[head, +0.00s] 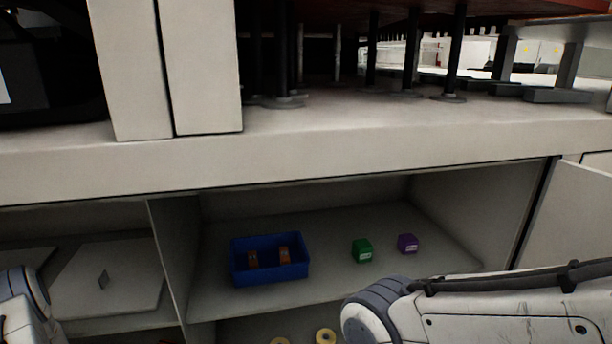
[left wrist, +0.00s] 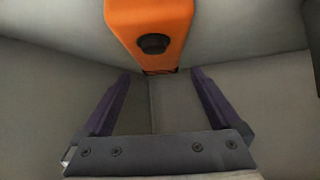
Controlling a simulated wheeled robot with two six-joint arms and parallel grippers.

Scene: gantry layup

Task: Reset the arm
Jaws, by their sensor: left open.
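My left gripper (left wrist: 160,85) shows in the left wrist view with its two dark purple fingers spread apart. It is open, and nothing is between the fingertips. An orange block-like object (left wrist: 150,18) with a dark round knob lies beyond the fingertips, at the top of that view. Pale grey panels meet in a corner around it. In the head view, part of a white arm of mine enters at the lower right and another part at the lower left edge. Neither gripper's fingers show in the head view.
In the head view, an open cabinet shelf (head: 330,283) holds a blue bin (head: 270,273) with orange items, a green box (head: 362,250) and a purple box (head: 407,243). An open door (head: 575,215) stands at the right. Yellow rings (head: 325,337) lie on a lower level.

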